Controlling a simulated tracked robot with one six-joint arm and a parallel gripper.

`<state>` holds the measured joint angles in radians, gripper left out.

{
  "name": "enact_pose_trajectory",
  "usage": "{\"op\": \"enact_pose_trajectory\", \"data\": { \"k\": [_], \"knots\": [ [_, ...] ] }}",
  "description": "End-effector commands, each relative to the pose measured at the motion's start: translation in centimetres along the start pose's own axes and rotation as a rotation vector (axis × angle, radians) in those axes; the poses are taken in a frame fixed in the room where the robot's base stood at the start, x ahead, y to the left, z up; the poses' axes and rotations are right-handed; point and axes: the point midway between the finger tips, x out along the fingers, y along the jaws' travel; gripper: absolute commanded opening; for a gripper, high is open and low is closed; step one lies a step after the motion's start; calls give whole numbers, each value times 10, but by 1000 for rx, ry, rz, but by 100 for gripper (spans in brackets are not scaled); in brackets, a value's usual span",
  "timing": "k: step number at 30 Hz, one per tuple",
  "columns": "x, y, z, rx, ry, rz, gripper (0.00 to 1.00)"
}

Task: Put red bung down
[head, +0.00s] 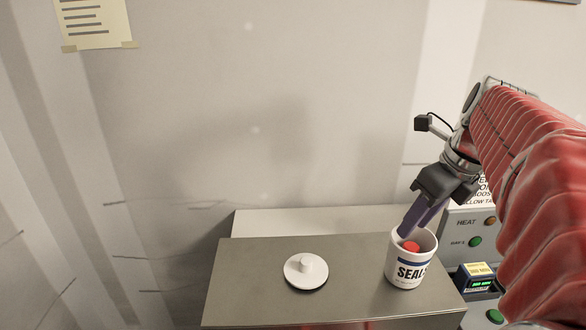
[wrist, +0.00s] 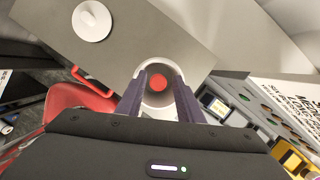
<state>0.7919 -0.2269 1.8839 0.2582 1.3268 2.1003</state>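The red bung (head: 411,246) is inside a white cup marked "SEAL" (head: 408,270), at the right end of the grey bench top. In the wrist view the bung (wrist: 158,84) shows as a red disc within the cup's round opening (wrist: 157,71). My gripper (head: 407,233) points down at the cup, with its purple fingers at the mouth. In the wrist view the gripper (wrist: 160,76) has its fingers apart, one on each side of the bung, with visible gaps. The bung's underside is hidden.
A round white lid with a knob (head: 306,270) lies on the bench top (head: 250,285) left of the cup. A control panel with buttons (head: 472,235) and a small box with a green display (head: 477,278) stand to the right. The bench between lid and cup is clear.

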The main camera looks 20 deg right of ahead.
Motion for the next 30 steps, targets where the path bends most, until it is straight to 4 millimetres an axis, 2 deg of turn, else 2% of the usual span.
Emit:
{"op": "enact_pose_trajectory", "data": {
  "k": [5,23,30],
  "knots": [
    [0,0,0,0,0,0,47],
    [-1,0,0,1,0,0,47],
    [-18,-1,6,1,-1,-2,47]
  ]
}}
